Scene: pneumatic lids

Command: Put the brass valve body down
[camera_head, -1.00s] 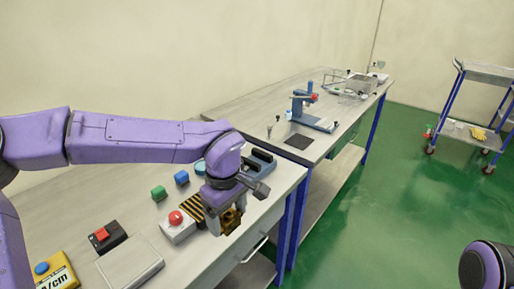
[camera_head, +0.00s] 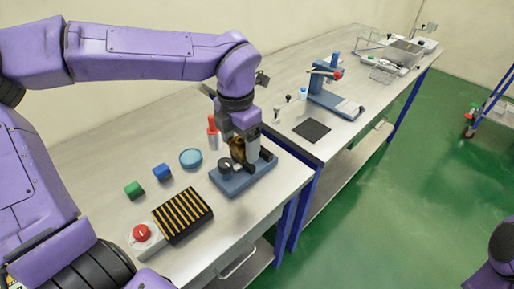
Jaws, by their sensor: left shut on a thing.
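The brass valve body (camera_head: 236,149) is a small brown-gold piece, partly hidden by the fingers. My left gripper (camera_head: 245,150) points down and is shut on it, over a blue-grey fixture (camera_head: 232,184) with dark upright parts near the bench's right end. I cannot tell whether the valve body touches the fixture. My right gripper is out of view; only a purple part of my right arm shows at the lower right.
A second bench holds a blue press (camera_head: 333,95) and a dark mat (camera_head: 312,131).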

